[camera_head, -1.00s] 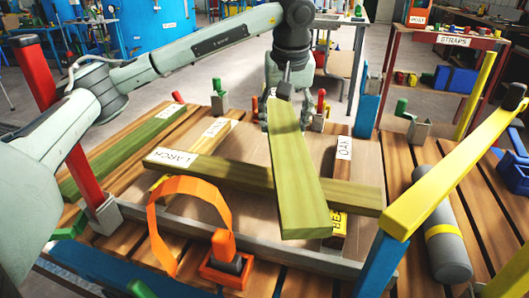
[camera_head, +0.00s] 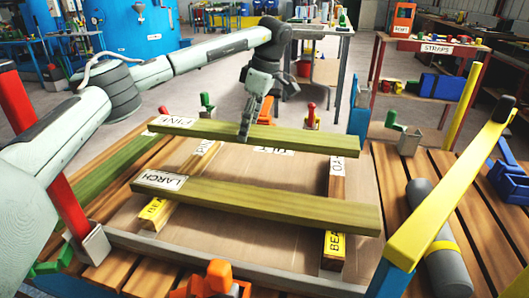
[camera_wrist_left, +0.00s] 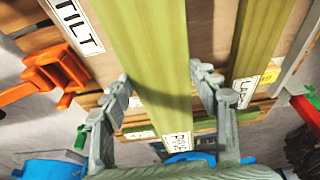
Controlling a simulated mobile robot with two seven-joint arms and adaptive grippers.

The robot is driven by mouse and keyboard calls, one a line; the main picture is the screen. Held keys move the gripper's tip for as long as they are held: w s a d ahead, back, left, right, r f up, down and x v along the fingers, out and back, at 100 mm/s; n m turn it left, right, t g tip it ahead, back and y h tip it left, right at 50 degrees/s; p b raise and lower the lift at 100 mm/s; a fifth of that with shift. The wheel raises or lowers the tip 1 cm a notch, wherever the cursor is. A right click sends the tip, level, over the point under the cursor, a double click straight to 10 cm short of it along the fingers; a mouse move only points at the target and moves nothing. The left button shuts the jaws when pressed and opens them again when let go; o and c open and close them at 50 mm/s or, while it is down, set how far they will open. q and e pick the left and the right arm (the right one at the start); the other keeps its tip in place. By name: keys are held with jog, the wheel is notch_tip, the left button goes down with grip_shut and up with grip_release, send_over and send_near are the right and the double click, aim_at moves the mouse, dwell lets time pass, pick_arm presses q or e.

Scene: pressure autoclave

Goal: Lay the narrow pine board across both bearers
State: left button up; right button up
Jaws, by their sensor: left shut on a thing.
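The pine board (camera_head: 290,138) is a long greenish plank with a "PINE" label at its left end. My left gripper (camera_head: 244,132) is shut on it near its middle. In the left wrist view my left gripper's fingers (camera_wrist_left: 165,90) stand on both sides of the pine board (camera_wrist_left: 150,60). The board runs sideways over the far ends of the left bearer (camera_head: 182,182) and the right bearer (camera_head: 334,215). I cannot tell whether it touches them. A larch board (camera_head: 260,205) lies across both bearers nearer to me, roughly parallel. My right gripper is not in view.
Another green board (camera_head: 95,184) lies at the left of the slatted bench. A red post (camera_head: 62,185), a yellow bar (camera_head: 450,195) and a grey cylinder (camera_head: 436,230) stand or lie around the work area. An orange part (camera_head: 215,280) is at the front edge.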

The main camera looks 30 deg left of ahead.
aim_at(267, 132)
pick_arm(q)
jog(key=d+f, duration=0.1)
jog(key=d, duration=0.2)
jog(key=w+d+f, duration=0.1)
jog(key=shift+d+f, duration=0.25)
jog(key=shift+f, duration=0.05)
notch_tip(267, 132, down, 4)
jog(key=shift+s+r+p, duration=0.1)
jog(key=shift+r+p, duration=0.1)
jog(key=shift+p, duration=0.2)
jog(key=shift+f, duration=0.4)
jog(key=o, duration=1.6)
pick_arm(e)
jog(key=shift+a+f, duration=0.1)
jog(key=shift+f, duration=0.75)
